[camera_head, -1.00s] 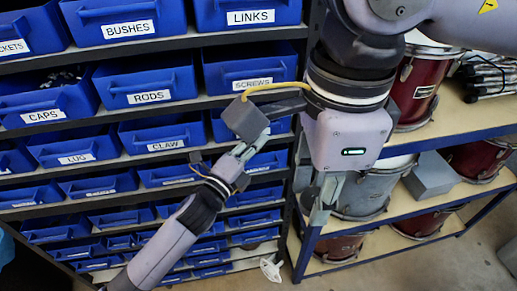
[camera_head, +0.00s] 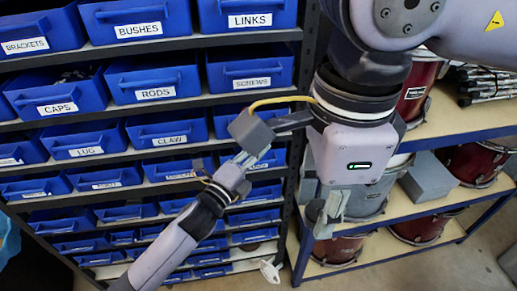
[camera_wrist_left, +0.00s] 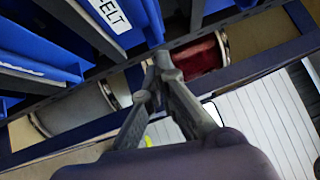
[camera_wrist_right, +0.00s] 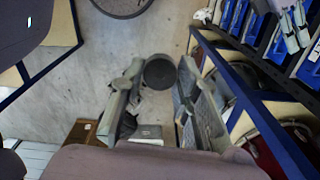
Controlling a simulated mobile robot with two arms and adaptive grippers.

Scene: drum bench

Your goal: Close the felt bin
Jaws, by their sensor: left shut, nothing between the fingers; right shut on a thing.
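The felt bin (camera_wrist_left: 125,35) is blue with a white FELT label and shows at the top left of the left wrist view. I cannot pick it out by label in the head view. My left gripper (camera_wrist_left: 163,58) is shut and empty, its tips just beside the lower right end of this bin; I cannot tell whether they touch. In the head view the left gripper (camera_head: 259,152) is in front of the rack, partly behind a grey block on my right arm. My right gripper (camera_wrist_right: 155,85) is shut on a dark round thing (camera_wrist_right: 160,72), clear of the rack.
The rack holds several rows of labelled blue bins, such as the screws bin (camera_head: 250,70) and the claw bin (camera_head: 168,132). To its right, a blue-framed shelf (camera_head: 385,240) holds red and grey drums and a grey box (camera_head: 428,178). Floor (camera_head: 440,270) shows at the lower right.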

